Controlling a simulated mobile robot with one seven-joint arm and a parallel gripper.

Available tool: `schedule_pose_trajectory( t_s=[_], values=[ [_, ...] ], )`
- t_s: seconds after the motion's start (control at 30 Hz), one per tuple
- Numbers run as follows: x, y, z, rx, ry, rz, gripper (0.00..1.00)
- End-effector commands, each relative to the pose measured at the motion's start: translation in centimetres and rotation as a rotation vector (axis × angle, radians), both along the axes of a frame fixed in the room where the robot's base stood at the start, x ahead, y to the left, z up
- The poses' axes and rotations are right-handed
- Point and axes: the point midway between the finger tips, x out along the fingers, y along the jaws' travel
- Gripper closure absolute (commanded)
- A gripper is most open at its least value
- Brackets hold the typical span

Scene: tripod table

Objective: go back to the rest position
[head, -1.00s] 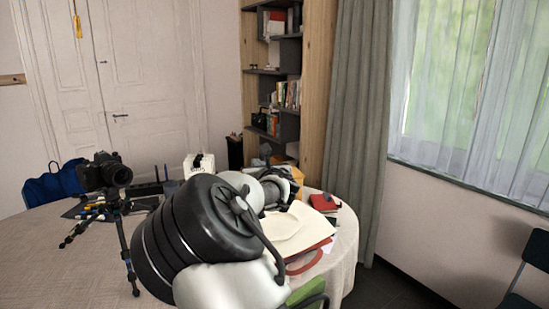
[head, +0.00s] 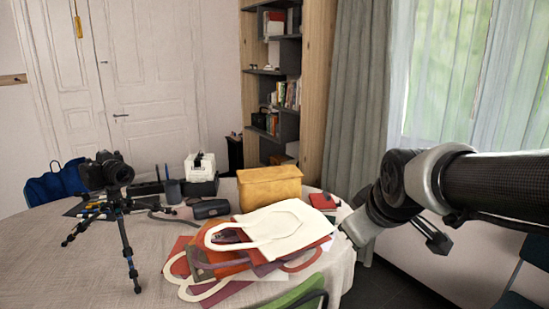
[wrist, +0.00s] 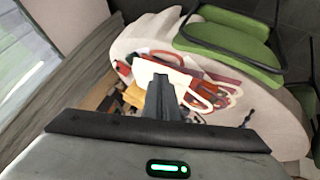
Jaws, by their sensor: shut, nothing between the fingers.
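My gripper (wrist: 163,92) shows in the wrist view with its two fingers together and nothing between them. It points down toward the round table (wrist: 280,115), apart from it. In the head view my arm comes in from the right edge and reaches to the table's right side, in front of the curtain. The fingers cannot be made out clearly there. The pile of flat bags, with a cream bag (head: 270,230) on top, lies on the table to the left of my arm.
A camera on a small tripod (head: 124,240) stands at the table's left. A tan box-shaped bag (head: 270,187) stands behind the pile. A green chair (head: 300,292) is at the front edge, and a dark chair (head: 530,275) stands at the far right. The table's left front is bare.

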Motion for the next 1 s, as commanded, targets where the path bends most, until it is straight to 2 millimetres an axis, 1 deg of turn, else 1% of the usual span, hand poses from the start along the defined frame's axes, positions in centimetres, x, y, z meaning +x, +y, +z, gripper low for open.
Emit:
schedule_pose_trajectory(
  t_s=[0.03,0.1,0.2,0.3,0.47,0.5,0.67,0.77,0.87,1.0],
  values=[
    [-2.7,0.3,0.3,0.063,0.021,-0.062,1.0],
    [-5.8,0.8,0.1,0.136,0.061,-0.144,1.0],
    [-9.6,1.5,-0.3,0.21,0.108,-0.249,1.0],
    [-12.9,2.0,-0.9,0.264,0.146,-0.346,1.0],
    [-17.8,2.6,-2.2,0.326,0.198,-0.507,1.0],
    [-17.4,2.6,0.1,0.324,0.2,-0.498,1.0],
    [-17.3,2.6,3.5,0.323,0.2,-0.492,1.0],
    [-17.2,2.6,6.0,0.323,0.2,-0.491,1.0],
    [-17.2,2.6,9.0,0.323,0.2,-0.491,1.0],
    [-17.2,2.6,13.5,0.323,0.199,-0.49,1.0]
  ],
)
